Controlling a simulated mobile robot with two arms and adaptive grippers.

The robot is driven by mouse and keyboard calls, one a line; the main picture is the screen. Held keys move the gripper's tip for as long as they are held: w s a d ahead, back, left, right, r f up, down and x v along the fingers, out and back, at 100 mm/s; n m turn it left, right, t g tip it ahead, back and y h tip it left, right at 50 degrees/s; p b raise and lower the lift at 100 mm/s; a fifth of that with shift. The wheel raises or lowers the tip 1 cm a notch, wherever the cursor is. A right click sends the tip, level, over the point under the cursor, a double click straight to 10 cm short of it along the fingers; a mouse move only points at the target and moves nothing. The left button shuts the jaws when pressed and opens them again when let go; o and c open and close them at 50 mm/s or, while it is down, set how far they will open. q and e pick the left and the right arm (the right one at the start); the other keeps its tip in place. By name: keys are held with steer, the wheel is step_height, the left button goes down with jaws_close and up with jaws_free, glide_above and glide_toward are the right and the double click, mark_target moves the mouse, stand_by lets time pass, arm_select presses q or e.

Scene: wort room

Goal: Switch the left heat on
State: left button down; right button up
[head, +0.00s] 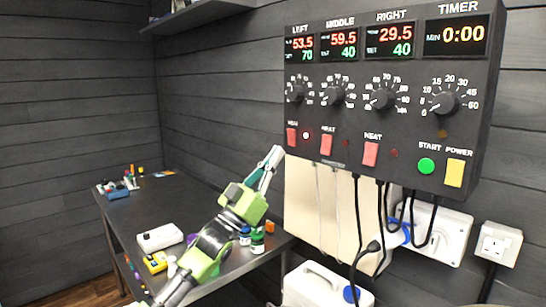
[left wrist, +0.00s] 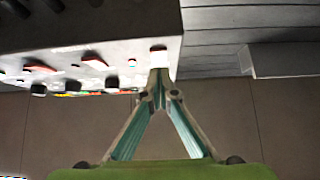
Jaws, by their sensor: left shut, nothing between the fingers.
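The control box (head: 400,110) hangs on the dark wall. Its left heat switch (head: 292,137) is a red rocker at the lower left corner, and the lamp (head: 306,135) beside it glows. The left display (head: 303,48) reads 53.5 over 70. My left gripper (head: 277,152) is shut and empty, its tips just below and left of that switch in the head view. In the left wrist view the closed fingertips (left wrist: 158,52) are by the edge of the box (left wrist: 110,25); contact cannot be told. My right gripper is not in view.
The middle (head: 326,145) and right (head: 370,154) heat switches have dark lamps. A green start button (head: 426,166) and yellow power switch (head: 455,172) are at the right. Cables hang below the box. A dark table (head: 150,209) with small items stands at the left, beneath my arm.

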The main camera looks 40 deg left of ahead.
arm_select(q)
steer(key=w+f+b+v, duration=0.1)
steer(key=b+v, duration=0.3)
steer(key=v, duration=0.6)
steer(key=shift+s+f, duration=0.15)
steer(key=shift+f, duration=0.05)
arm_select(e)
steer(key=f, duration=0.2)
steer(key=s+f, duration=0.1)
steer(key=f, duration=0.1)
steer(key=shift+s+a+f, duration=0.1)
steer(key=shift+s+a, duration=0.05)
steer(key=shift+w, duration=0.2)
